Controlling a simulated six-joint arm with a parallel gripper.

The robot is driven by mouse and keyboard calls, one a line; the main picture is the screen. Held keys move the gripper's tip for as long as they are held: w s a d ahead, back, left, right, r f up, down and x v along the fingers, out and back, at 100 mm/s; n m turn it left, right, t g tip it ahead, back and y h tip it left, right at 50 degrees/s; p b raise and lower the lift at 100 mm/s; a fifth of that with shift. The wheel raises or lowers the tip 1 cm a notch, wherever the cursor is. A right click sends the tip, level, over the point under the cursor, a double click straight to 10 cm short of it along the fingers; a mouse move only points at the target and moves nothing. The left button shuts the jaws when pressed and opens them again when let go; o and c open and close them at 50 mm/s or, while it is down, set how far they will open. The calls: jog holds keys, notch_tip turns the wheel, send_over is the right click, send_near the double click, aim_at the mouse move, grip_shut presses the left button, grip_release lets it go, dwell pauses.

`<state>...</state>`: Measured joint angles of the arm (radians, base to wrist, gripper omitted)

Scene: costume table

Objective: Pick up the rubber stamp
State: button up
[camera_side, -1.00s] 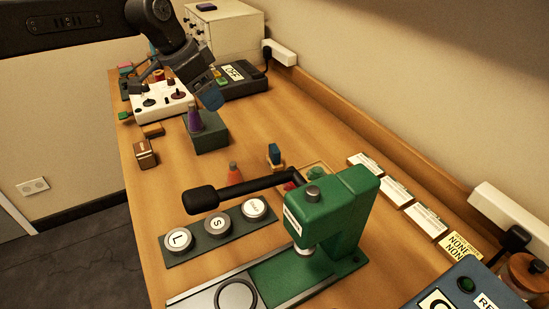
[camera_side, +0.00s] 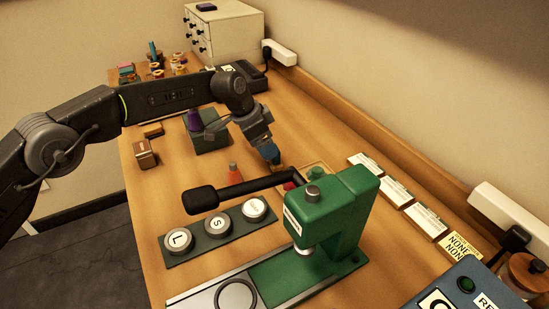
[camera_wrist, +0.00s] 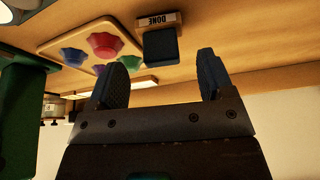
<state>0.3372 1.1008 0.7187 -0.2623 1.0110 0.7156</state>
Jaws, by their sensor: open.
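The rubber stamp, a dark blue block handle (camera_wrist: 160,46) on a wooden base marked DONE, stands on the table in the wrist view. The lettering appears upside down. My gripper (camera_wrist: 162,72) is open and empty, its two blue-grey padded fingers apart. The stamp shows beyond the fingertips, between their lines, with no visible contact. In the side view my gripper (camera_side: 269,151) is low over the stamp's place and hides most of it.
A green press (camera_side: 340,205) with a black lever (camera_side: 228,195) stands close by. An orange cone-shaped item (camera_side: 234,175) is left of the gripper. A wooden tray (camera_wrist: 62,38) with coloured knob-like pieces lies beside the stamp. White card stacks (camera_side: 397,193) line the back.

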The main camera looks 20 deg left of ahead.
aim_at(271, 161)
jog(key=shift+x, duration=2.75)
jog(key=shift+s, duration=0.1)
jog(key=c, duration=0.7)
